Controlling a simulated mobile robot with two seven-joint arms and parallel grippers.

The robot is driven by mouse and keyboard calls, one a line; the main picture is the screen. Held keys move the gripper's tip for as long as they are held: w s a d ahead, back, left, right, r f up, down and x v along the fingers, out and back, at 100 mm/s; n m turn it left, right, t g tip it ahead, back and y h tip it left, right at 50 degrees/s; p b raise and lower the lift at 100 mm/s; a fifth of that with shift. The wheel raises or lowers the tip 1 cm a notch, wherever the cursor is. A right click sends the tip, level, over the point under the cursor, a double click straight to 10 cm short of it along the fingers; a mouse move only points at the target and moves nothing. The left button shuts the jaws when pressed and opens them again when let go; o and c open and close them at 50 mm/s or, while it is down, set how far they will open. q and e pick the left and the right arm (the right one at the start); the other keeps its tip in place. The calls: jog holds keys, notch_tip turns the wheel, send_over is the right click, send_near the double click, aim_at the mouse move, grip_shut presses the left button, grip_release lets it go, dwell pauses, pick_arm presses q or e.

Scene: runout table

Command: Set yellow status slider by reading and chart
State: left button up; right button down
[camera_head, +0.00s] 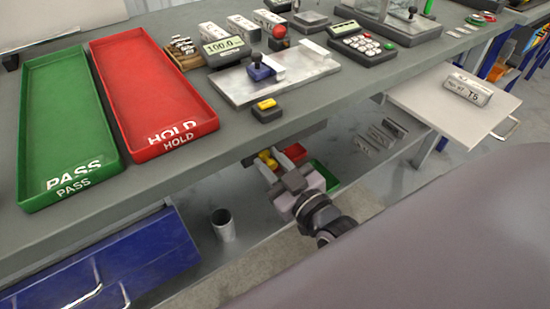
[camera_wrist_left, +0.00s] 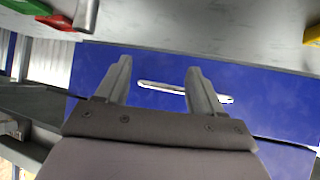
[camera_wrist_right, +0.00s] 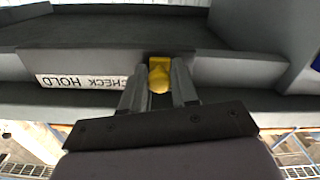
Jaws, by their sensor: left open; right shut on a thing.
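The yellow slider (camera_wrist_right: 159,73) sits in a dark grey front rail, beside a white label (camera_wrist_right: 85,82) that reads CHECK HOLD upside down. My right gripper (camera_wrist_right: 158,86) is shut on its knob. In the head view, my right gripper (camera_head: 272,166) is below the table's front edge, with yellow (camera_head: 266,158) showing at its fingertips. A meter (camera_head: 222,46) on the table reads about 100.0. No chart is clearly readable. My left gripper (camera_wrist_left: 157,78) is open and empty, facing a blue drawer front (camera_wrist_left: 255,95); it is out of the head view.
A green PASS tray (camera_head: 68,182) and red HOLD tray (camera_head: 176,132) lie at left. A metal plate (camera_head: 300,65) carries a blue-knobbed part (camera_head: 261,70). A yellow-topped box (camera_head: 267,110) stands near the front edge. A keypad device (camera_head: 362,44) and T5 block (camera_head: 467,90) are right.

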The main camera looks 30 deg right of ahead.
aim_at(274, 167)
jog(key=c, duration=0.9)
grip_release()
jog(key=shift+c, duration=0.2)
jog(key=shift+s, duration=0.15)
jog(key=s, duration=0.4)
jog(key=shift+s+d, duration=0.25)
jog(key=shift+s, duration=0.1)
jog(key=shift+s+d, duration=0.1)
jog(key=shift+s, duration=0.95)
